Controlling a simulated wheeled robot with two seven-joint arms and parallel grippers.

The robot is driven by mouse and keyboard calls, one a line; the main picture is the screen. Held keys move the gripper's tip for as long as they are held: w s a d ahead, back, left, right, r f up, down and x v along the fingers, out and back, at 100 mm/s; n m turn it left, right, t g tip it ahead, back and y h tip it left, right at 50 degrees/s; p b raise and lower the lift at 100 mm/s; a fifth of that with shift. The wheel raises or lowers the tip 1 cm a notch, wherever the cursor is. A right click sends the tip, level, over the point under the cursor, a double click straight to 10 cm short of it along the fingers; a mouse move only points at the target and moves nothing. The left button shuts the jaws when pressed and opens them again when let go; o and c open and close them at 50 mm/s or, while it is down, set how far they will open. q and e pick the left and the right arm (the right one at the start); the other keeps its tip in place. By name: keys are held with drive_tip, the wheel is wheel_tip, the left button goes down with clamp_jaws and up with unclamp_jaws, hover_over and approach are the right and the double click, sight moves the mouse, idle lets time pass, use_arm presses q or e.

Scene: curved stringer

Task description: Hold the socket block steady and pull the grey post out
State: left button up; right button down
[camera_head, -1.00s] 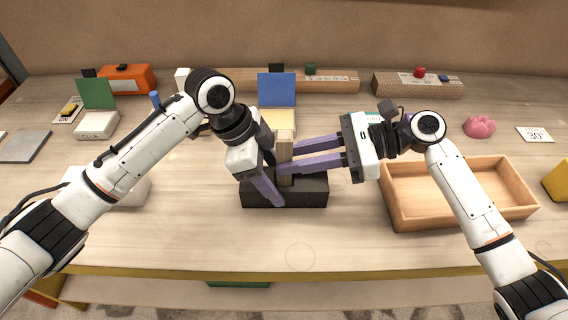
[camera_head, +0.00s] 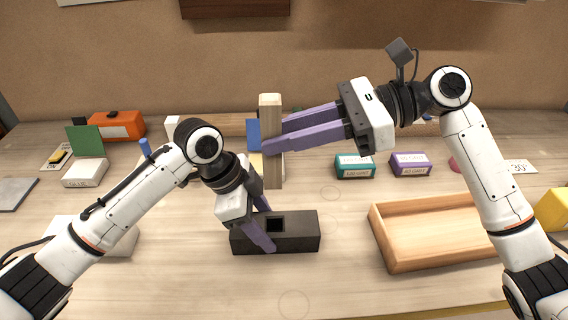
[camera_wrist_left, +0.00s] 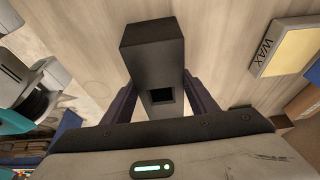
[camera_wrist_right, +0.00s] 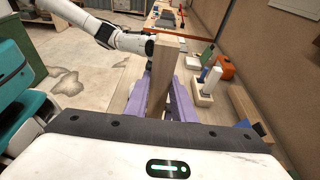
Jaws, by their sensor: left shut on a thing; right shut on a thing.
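The dark socket block (camera_head: 300,232) sits on the table. Its square hole shows open and empty, also in the left wrist view (camera_wrist_left: 152,50). My left gripper (camera_head: 268,228) is shut on the block, one finger on each long side. The post (camera_head: 271,172), a greyish-tan square bar, is upright in the air above and behind the block in the head view, clear of the hole. My right gripper (camera_head: 273,138) is shut on the post around its middle. The post also stands between the purple fingers in the right wrist view (camera_wrist_right: 161,75).
An open wooden tray (camera_head: 385,238) lies to the right of the block. Teal (camera_head: 354,172) and purple (camera_head: 410,170) boxes stand behind it. A white box labelled glue (camera_head: 86,173) and an orange case (camera_head: 117,132) are at the left. The table front is clear.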

use_arm(q)
drive_tip(key=o, duration=1.9)
drive_tip(key=shift+c, duration=0.2)
use_arm(e)
wheel_tip(320, 180, up, 2)
drive_tip(key=shift+r, duration=0.1)
use_arm(q)
drive_tip(key=shift+r, duration=0.1)
drive_tip(key=shift+v, duration=2.45)
drive_tip(key=v, duration=1.2)
drive_tip(key=shift+a, duration=0.1)
